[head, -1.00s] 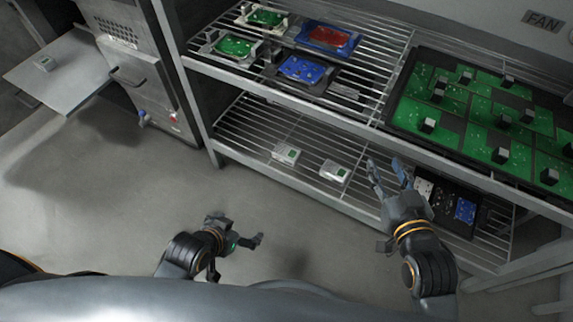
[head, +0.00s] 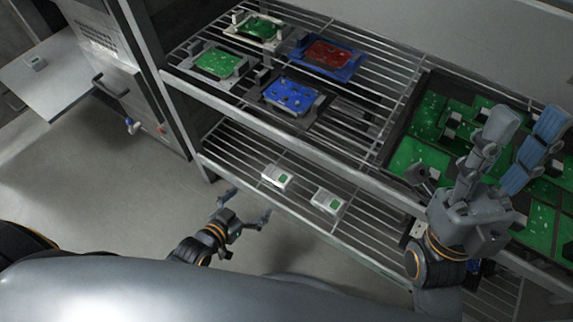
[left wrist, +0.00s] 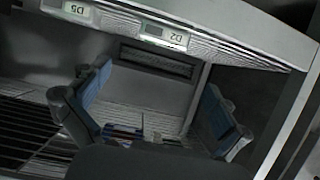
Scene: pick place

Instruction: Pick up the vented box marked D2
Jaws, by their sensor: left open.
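Two small white boxes with green marks stand on the lower wire shelf in the head view, a left one (head: 277,177) and a right one (head: 327,202); their lettering is too small to read there. In the left wrist view, two labels show, one like D5 (left wrist: 75,9) and one like D2 (left wrist: 166,36). I cannot tell which head-view box is D2. My left gripper (head: 247,206) is open and empty, in front of and below the lower shelf edge; its spread blue-padded fingers (left wrist: 150,105) show below the labels. My right gripper (head: 475,145) is open with raised fingers, before the upper shelf.
The lower shelf's front rail (head: 300,222) lies between my left gripper and the boxes. The upper shelf (head: 350,115) overhangs them, holding circuit-board fixtures, including a blue one (head: 290,96), and a large tray of green boards (head: 424,112). Open floor (head: 90,190) lies left.

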